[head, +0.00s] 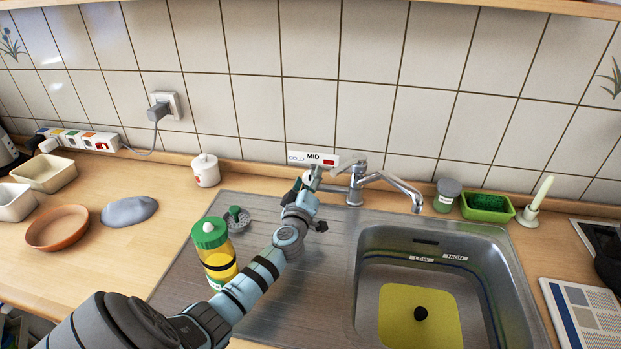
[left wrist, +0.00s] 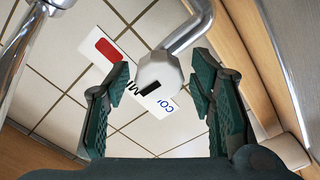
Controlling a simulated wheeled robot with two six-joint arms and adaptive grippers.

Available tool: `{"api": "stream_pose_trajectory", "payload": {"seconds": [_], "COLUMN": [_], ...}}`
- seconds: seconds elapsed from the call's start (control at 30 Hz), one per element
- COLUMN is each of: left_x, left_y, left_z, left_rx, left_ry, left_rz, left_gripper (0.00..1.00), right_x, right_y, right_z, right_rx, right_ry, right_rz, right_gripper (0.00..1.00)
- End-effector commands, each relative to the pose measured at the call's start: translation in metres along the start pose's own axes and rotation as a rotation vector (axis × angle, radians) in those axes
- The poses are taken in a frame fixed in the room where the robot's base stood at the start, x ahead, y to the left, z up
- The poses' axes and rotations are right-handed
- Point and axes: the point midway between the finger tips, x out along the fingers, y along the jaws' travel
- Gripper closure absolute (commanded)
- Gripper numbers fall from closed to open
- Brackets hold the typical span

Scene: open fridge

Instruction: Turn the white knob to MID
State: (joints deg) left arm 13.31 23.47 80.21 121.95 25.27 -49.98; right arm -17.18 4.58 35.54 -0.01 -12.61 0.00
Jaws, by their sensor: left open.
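The white knob (left wrist: 160,70) sits at the end of a metal tap arm, and a dark mark shows on its lower left face. A label strip (head: 312,159) on the tiles reads COLD, MID, then a red block; in the left wrist view the knob hides part of it. My left gripper (head: 306,190) is at the tap's left handle; its arm and fingers largely hide the knob in the head view. In the left wrist view my left gripper (left wrist: 161,85) is open, one finger on each side of the knob, with visible gaps. My right gripper is not in view.
The tap (head: 356,188) and its spout stand right of my left gripper, behind the sink (head: 500,270). A green-capped bottle (head: 214,255) stands close left of my forearm. A dark green scrubber (head: 236,217) and a white lidded pot (head: 205,172) are behind it.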

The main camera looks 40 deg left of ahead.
Motion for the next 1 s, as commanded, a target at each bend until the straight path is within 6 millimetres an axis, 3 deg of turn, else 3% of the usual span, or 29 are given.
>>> {"api": "stream_pose_trajectory", "payload": {"seconds": [0.5, 1.0], "left_x": [-0.055, -0.059], "left_y": [0.002, 0.000], "left_z": [-0.001, 0.000], "left_rx": [0.001, 0.001], "left_ry": [-0.002, 0.000], "left_rz": [-0.001, 0.000], "left_gripper": [0.50, 0.50], "right_x": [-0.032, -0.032], "right_y": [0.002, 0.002], "right_z": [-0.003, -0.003], "right_rx": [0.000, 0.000], "right_ry": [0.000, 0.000], "right_rz": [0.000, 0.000], "right_gripper": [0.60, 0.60]}}
